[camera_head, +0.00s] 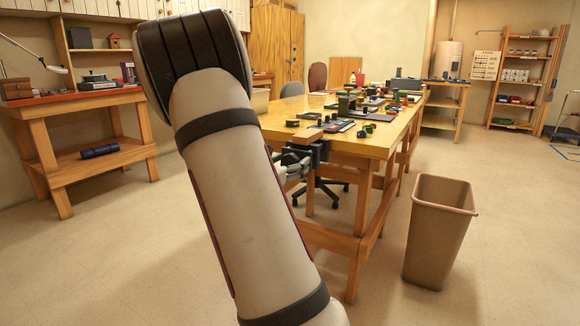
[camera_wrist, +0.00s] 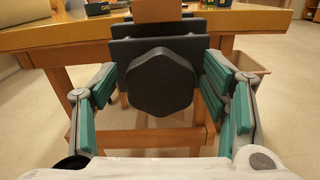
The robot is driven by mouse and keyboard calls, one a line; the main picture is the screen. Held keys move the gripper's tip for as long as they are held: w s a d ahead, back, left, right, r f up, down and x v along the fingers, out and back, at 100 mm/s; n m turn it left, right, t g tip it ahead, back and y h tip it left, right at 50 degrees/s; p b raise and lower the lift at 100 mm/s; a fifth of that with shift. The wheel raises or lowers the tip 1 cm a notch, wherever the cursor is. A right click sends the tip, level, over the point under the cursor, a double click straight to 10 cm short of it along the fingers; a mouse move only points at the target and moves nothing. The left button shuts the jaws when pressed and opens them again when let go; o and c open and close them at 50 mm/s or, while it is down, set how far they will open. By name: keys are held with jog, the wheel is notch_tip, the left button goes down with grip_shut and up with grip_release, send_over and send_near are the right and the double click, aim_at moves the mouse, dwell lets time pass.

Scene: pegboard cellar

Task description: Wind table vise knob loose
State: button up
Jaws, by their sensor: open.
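The table vise (camera_head: 306,148) is fixed at the near end of the wooden worktable, partly hidden behind my arm in the head view. In the wrist view the vise's dark jaws (camera_wrist: 190,47) stand at the table edge. In front of them is a dark, rounded hexagonal knob (camera_wrist: 160,82), facing the camera. My gripper (camera_wrist: 161,98) is open, with one green-padded finger on each side of the knob. I see gaps between the knob and both fingers. In the head view only a little of my gripper (camera_head: 288,171) shows beside my arm, below the vise.
The worktable (camera_head: 365,140) carries many tools and small blocks. A brown bin (camera_head: 438,232) stands on the floor at its right. A wooden bench (camera_head: 85,150) is at the left, and shelves (camera_head: 525,75) stand at the back right.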

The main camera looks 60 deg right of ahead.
jog(key=shift+d, duration=0.1)
jog(key=c, duration=1.1)
jog(key=shift+c, duration=0.2)
